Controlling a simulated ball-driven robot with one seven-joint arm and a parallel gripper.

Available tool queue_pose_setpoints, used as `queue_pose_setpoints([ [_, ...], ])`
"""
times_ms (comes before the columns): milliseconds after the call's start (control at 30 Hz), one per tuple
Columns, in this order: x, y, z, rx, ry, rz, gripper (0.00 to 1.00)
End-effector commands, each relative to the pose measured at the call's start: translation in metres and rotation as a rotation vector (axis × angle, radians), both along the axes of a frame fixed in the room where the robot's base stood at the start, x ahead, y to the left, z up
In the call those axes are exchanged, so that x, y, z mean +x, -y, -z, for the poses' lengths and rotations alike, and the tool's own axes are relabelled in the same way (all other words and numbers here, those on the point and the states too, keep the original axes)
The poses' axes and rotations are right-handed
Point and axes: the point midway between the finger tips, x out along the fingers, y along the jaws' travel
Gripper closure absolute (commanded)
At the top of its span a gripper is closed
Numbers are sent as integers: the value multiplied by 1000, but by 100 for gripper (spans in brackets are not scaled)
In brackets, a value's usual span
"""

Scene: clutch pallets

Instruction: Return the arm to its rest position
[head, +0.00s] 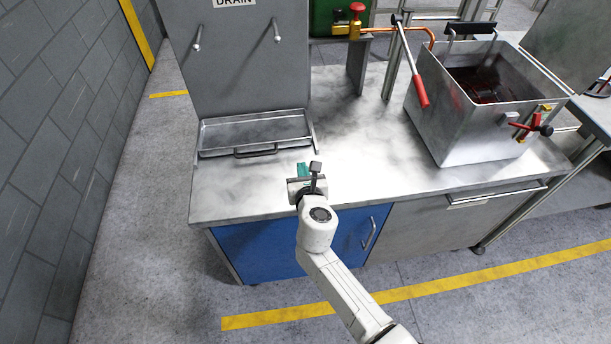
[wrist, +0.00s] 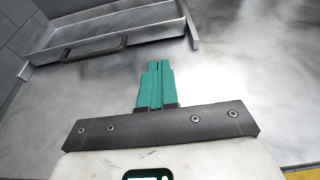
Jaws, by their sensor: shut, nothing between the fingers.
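My gripper (head: 303,170) is at the front edge of the metal bench, above its worktop (head: 345,150). Its teal fingers show in the wrist view (wrist: 155,85), pressed together with nothing between them. My white arm reaches up from the bottom of the head view to the bench. The gripper is in front of and to the right of a shallow metal tray (head: 215,134), apart from it. The tray also shows at the top left of the wrist view (wrist: 150,20).
A grey panel marked DRAIN (head: 240,60) stands behind the tray. A metal tank (head: 445,125) with dark contents sits at the right, with a red-handled lever (head: 420,92) beside it. A blue cabinet door (head: 265,248) is below the bench. The floor in front is clear.

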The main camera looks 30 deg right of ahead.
Motion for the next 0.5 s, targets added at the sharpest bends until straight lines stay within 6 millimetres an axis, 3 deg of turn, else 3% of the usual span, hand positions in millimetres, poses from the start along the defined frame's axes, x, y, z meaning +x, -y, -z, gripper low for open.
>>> queue_pose_setpoints([
  [200, -29, -9, -10, 0, -1, -1, 100],
  [500, -37, -12, -12, 0, 0, 0, 100],
])
